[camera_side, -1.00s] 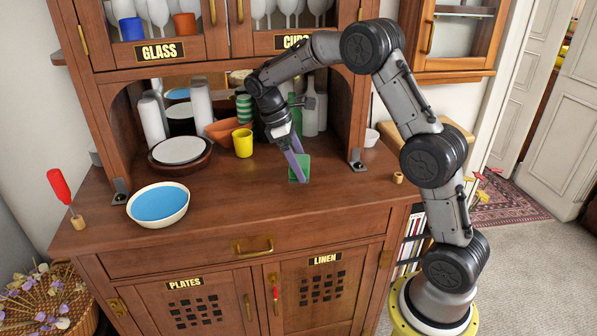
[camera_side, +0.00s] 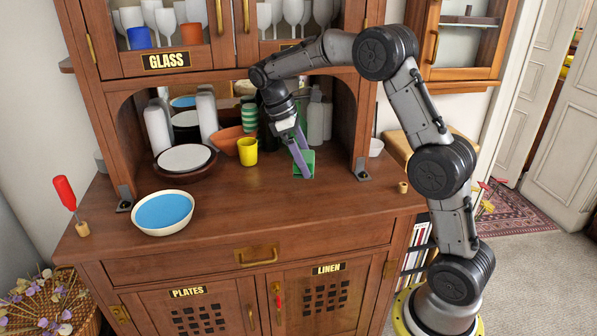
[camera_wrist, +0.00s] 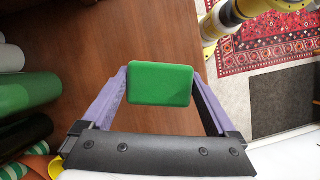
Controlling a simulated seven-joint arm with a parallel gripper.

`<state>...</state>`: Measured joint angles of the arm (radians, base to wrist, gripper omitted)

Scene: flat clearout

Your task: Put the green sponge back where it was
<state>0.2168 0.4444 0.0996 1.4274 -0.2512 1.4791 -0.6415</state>
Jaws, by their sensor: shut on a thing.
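The green sponge (camera_side: 304,161) is a small block between the purple fingers of my gripper (camera_side: 305,170), over the right half of the cabinet's wooden counter. In the wrist view the sponge (camera_wrist: 160,83) shows its broad face, with a finger of my gripper (camera_wrist: 160,88) against each side. The side view does not clearly show whether the sponge touches the counter or hangs just above it.
A yellow cup (camera_side: 248,152), an orange bowl (camera_side: 228,138) and green bottles stand left of and behind my gripper. A blue-and-white bowl (camera_side: 163,212) sits at the front left. The counter (camera_side: 270,210) in front of the sponge is bare.

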